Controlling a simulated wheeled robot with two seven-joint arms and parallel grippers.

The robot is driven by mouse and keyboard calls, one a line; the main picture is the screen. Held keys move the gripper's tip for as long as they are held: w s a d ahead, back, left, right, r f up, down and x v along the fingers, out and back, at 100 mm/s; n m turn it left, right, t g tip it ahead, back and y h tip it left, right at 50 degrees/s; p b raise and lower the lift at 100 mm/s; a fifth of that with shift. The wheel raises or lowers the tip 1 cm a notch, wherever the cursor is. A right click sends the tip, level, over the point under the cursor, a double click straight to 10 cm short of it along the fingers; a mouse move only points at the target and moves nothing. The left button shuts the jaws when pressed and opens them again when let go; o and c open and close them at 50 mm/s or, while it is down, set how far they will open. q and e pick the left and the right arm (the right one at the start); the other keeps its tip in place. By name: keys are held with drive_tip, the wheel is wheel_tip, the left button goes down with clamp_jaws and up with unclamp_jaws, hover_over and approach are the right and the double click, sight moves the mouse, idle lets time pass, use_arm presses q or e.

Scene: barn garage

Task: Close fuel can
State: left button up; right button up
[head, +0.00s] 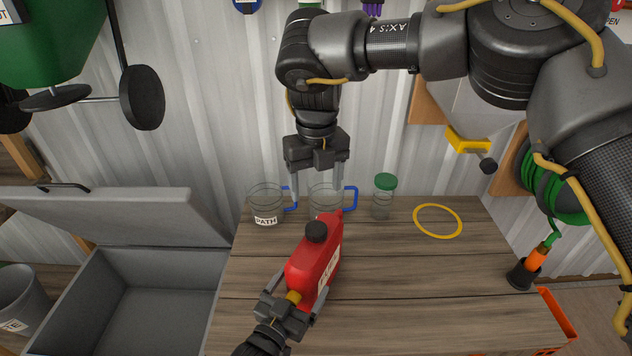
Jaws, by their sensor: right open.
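The red fuel can (312,262) is at the middle of the wooden workbench, with a pale label on its right side. A black cap (317,232) sits at its top; I cannot tell whether it is fully seated. My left gripper (294,292) is at the can's near end, with its fingers to either side of a yellowish part. The fingertips are partly hidden, so I cannot tell if they grip. My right gripper (318,186) points down, open and empty, behind and above the cap, in front of a clear jug.
On the workbench (400,285), two clear jugs with blue handles (266,203) (325,203), a green-lidded jar (384,197) and a yellow ring (438,220) stand or lie at the back. An open grey chest (150,300) is left. The bench's right front is clear.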

use_arm(q)
drive_tip(key=b+v, duration=0.1)
drive_tip(key=v, duration=0.9)
drive_tip(key=shift+b, duration=0.4)
drive_tip(key=shift+s+a, duration=0.1)
drive_tip(key=shift+s+a, duration=0.1)
